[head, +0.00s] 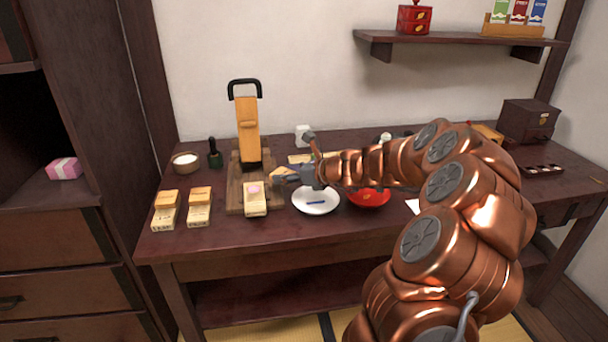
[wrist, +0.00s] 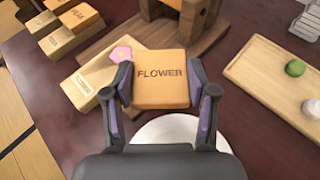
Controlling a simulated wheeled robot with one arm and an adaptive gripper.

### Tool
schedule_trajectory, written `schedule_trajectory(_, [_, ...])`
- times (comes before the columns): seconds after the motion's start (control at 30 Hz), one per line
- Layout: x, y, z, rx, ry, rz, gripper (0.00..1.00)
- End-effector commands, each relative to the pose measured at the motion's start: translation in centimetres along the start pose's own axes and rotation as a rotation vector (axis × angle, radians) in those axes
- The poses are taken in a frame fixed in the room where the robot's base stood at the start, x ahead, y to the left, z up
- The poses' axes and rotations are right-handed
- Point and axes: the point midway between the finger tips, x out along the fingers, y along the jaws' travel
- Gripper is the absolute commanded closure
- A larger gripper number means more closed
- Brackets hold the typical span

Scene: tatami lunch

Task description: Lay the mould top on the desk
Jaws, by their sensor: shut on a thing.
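The mould top (wrist: 161,82) is a light wooden block marked FLOWER. My gripper (wrist: 160,92) is shut on it, with one finger on each side, in the wrist view. In the head view my gripper (head: 292,175) holds the mould top (head: 281,172) just above the desk (head: 220,242), between the wooden press and the white plate. The lower mould (head: 256,204), with a pink flower shape in it, lies at the press's front edge. It also shows in the wrist view (wrist: 84,85), left of the held block.
A wooden press (head: 247,130) with a black handle stands behind. Two more moulds (head: 166,213) (head: 200,209) lie at the left. A tray (wrist: 258,66) holds green and white balls.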

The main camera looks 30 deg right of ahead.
Motion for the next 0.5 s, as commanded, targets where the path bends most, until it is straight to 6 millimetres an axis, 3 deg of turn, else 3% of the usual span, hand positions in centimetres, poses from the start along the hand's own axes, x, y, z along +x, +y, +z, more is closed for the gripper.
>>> schedule_trajectory(0.3, [0.5,-5.3,-0.3,-0.003,0.000,-0.003,0.72])
schedule_trajectory(0.5, [0.6,-7.6,-0.5,0.000,-0.002,-0.002,0.72])
